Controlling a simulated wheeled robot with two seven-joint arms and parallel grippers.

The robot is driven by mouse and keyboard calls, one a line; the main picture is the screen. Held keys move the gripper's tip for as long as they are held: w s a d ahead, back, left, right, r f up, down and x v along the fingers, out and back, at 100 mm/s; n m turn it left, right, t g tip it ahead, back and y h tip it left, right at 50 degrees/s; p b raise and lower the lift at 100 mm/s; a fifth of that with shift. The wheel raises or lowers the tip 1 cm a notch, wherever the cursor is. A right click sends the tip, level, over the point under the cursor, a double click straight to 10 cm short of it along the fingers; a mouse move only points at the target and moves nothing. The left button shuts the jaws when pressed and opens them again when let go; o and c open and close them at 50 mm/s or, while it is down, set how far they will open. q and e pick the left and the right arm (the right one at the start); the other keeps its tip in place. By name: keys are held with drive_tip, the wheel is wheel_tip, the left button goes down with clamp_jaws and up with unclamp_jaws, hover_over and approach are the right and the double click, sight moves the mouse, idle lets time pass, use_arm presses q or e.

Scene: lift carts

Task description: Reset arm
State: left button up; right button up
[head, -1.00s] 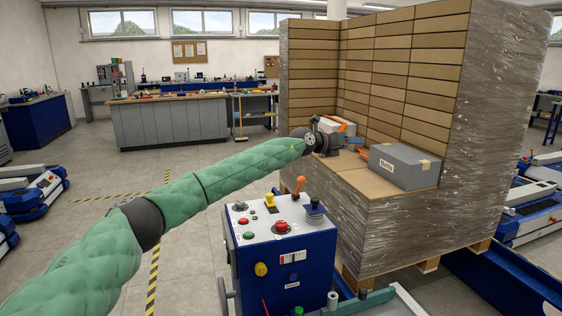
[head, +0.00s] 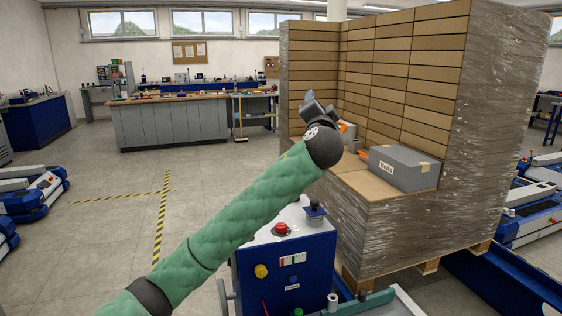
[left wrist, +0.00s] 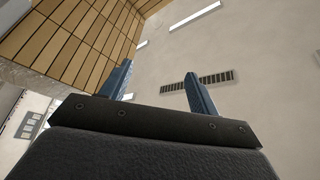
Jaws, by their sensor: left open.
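My left arm, in a green padded sleeve, comes in from the lower left of the head view. Its gripper (head: 313,101) is raised in front of the stacked cartons and points upward. In the left wrist view the two blue fingers of the left gripper (left wrist: 160,88) stand apart with nothing between them, with ceiling and carton stack behind. My right gripper is not in view.
A grey box (head: 403,168) sits on the carton ledge (head: 365,184) of a wrapped pallet stack (head: 500,120). Another light box (head: 348,131) is partly hidden behind my wrist. A blue control console (head: 290,262) stands in front. Open floor (head: 110,220) lies left.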

use_arm(q)
drive_tip(key=s+a+f+n+g+p, duration=0.1)
drive_tip(key=s+a+f+n+g, duration=0.25)
drive_tip(key=s+a+f, duration=0.85)
drive_tip(key=s+a+f+n+g+p, duration=0.15)
drive_tip(key=s+f+g, duration=0.45)
drive_tip(key=f, duration=1.1)
drive_tip(key=s+a+f+n+g, duration=0.3)
drive_tip(key=s+a+f, duration=0.4)
drive_tip(key=s+f, duration=0.6)
drive_tip(key=s+a+f+g, duration=0.1)
drive_tip(key=s+f+g, duration=0.2)
drive_tip(key=s+f, duration=0.8)
drive_tip(key=s+a+f+n+g+p, duration=0.1)
drive_tip(key=s+a+f+g, duration=0.1)
drive_tip(key=s+f, duration=0.9)
drive_tip(key=shift+s+a+f+g, duration=0.15)
drive_tip(key=shift+s+f+g, duration=0.2)
drive_tip(key=shift+s+g, duration=0.65)
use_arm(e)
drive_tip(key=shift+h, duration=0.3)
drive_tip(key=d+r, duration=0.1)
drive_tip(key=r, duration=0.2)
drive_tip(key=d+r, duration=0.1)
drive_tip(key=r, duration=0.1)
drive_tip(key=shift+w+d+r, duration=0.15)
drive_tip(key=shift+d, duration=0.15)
use_arm(q)
drive_tip(key=shift+s+t, duration=0.25)
drive_tip(key=shift+c, duration=0.4)
